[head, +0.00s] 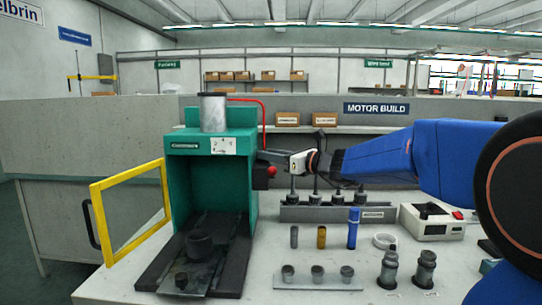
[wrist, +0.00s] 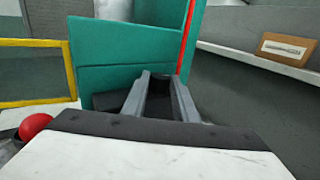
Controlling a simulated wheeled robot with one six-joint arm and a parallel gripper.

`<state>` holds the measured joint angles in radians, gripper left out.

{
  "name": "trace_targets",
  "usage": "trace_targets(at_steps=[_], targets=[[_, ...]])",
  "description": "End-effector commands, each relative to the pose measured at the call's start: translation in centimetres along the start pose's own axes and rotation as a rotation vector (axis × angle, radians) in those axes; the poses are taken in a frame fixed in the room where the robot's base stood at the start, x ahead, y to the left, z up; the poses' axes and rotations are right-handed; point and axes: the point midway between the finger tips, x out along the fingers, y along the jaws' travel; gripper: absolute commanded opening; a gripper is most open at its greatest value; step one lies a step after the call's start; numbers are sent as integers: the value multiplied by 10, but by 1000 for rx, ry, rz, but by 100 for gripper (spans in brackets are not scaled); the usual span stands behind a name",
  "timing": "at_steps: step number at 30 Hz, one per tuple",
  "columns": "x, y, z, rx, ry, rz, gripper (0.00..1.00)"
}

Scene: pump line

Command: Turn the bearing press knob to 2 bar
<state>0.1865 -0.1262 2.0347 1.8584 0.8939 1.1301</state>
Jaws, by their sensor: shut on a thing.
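The bearing press (head: 183,150) is a green housing with a grey cylinder on top, standing at the left of the bench. My gripper (head: 265,158) reaches in from the right and its fingertips are at the press's right side wall. In the wrist view the two grey fingers (wrist: 163,90) point at the green wall, shut on the press knob, which the fingers mostly hide. A white label plate (head: 223,146) is on the press front; its marks are too small to read, so I cannot tell the knob's setting.
A red button (head: 272,171) sits just below my gripper and also shows in the wrist view (wrist: 35,126). The yellow-framed door (head: 98,215) stands open at the left. A rack (head: 330,213) with several dark tools and a white device (head: 432,223) stand at the right.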

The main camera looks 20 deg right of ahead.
Motion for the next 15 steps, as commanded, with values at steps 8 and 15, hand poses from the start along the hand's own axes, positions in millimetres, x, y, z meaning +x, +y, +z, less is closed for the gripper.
trace_targets(at_steps=[8, 15], targets=[[0, 3, 2, 1, -1, -94, 4], [-1, 3, 1, 0, 0, -100, 4]])
